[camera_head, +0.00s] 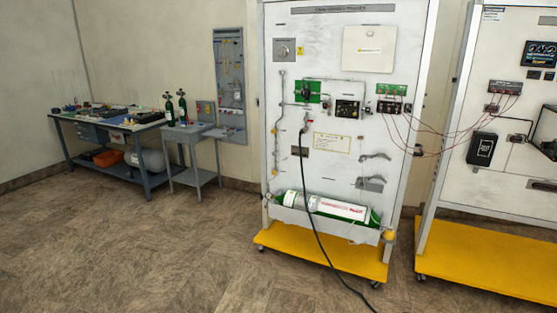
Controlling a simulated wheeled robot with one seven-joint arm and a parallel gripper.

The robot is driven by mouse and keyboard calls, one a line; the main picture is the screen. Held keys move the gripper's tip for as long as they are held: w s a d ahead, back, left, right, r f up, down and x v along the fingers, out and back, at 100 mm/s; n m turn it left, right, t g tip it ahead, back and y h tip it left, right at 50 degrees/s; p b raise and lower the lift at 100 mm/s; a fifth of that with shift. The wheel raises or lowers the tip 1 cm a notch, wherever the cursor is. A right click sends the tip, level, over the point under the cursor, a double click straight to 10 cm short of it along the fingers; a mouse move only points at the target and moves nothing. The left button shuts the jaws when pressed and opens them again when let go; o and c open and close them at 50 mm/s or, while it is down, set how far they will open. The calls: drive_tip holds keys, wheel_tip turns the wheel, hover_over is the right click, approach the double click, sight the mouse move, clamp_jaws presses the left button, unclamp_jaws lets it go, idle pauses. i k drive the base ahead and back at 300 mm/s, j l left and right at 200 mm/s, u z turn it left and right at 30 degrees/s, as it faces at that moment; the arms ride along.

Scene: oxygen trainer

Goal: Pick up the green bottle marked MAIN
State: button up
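Two green bottles with dark tops stand upright side by side on a small grey cart, the left one (169,111) and the right one (182,107). They are too small for me to read any marking. A larger green and white cylinder (338,208) lies on its side in a trough low on the white trainer panel (345,95). It has a white label with red print that I cannot read, and a black hose crosses in front of it. My gripper is not in view.
The grey cart (195,133) stands beside a cluttered long workbench (118,125) at the back left. The trainer panel has a yellow wheeled base (325,258), and a black cable (334,268) trails onto the floor. A second panel (500,200) stands right. The left foreground floor is clear.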

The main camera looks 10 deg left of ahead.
sight(169, 106)
drive_tip(key=i+j+u, duration=0.35)
drive_tip(key=u, duration=0.15)
drive_tip(key=i+j+u, duration=0.65)
drive_tip(key=i+u, duration=0.2)
drive_tip(key=u, duration=0.15)
drive_tip(key=i+u, duration=0.15)
drive_tip(key=i, duration=1.6)
drive_tip(key=i+z, duration=0.1)
drive_tip(key=i, duration=0.85)
drive_tip(key=i+j+z, duration=0.1)
drive_tip(key=i, duration=0.85)
drive_tip(key=i+j+z, duration=0.3)
drive_tip(key=i+z, duration=0.15)
drive_tip(key=i, duration=0.2)
drive_tip(key=i+j+z, duration=0.45)
drive_tip(key=i+l, duration=0.2)
drive_tip(key=i, duration=0.2)
